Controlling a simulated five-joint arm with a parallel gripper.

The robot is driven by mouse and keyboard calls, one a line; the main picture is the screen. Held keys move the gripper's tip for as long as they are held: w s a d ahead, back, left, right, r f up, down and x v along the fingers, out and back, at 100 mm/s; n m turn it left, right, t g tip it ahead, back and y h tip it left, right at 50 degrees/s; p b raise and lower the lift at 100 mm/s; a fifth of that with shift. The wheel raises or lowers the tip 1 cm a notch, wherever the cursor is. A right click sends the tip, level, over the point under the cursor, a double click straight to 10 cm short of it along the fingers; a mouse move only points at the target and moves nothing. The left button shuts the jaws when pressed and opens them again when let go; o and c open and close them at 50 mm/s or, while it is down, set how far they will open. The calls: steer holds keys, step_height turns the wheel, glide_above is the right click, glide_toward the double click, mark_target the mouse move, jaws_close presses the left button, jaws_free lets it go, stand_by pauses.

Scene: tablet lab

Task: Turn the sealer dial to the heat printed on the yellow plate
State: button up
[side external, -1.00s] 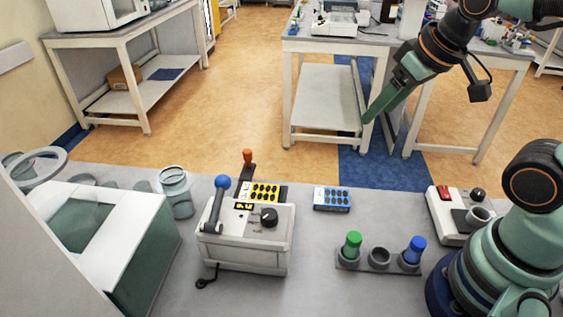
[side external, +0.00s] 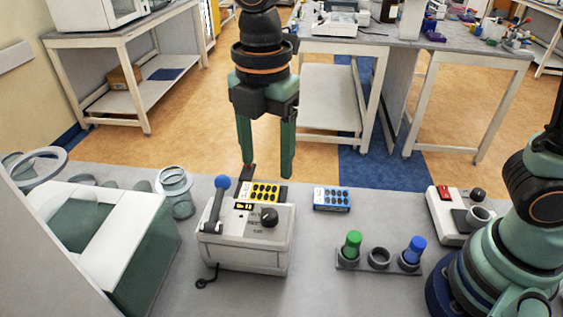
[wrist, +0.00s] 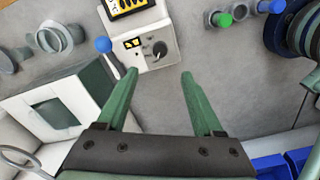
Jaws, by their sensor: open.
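The sealer (side external: 245,250) is a pale grey box on the bench, with a blue-knobbed lever (side external: 217,200) at its left. Its black dial (side external: 269,216) is on the top right, and it also shows in the wrist view (wrist: 159,48); the marks around it are too small to read. A small yellow plate (side external: 243,206) with dark print, too small to read, sits on the sealer top left of the dial. My gripper (side external: 266,172) is open and empty, fingers pointing down, above and behind the sealer. It touches nothing. In the wrist view the dial appears between and beyond my fingertips (wrist: 158,72).
A rack (side external: 350,263) holds green- and blue-capped vials. A glass jar (side external: 177,190) and a white-green box (side external: 110,240) stand left.

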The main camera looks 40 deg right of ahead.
mark_target(269, 213)
step_height(269, 213, down, 12)
steer(key=shift+r, duration=0.1)
stand_by(0.4)
jaws_close()
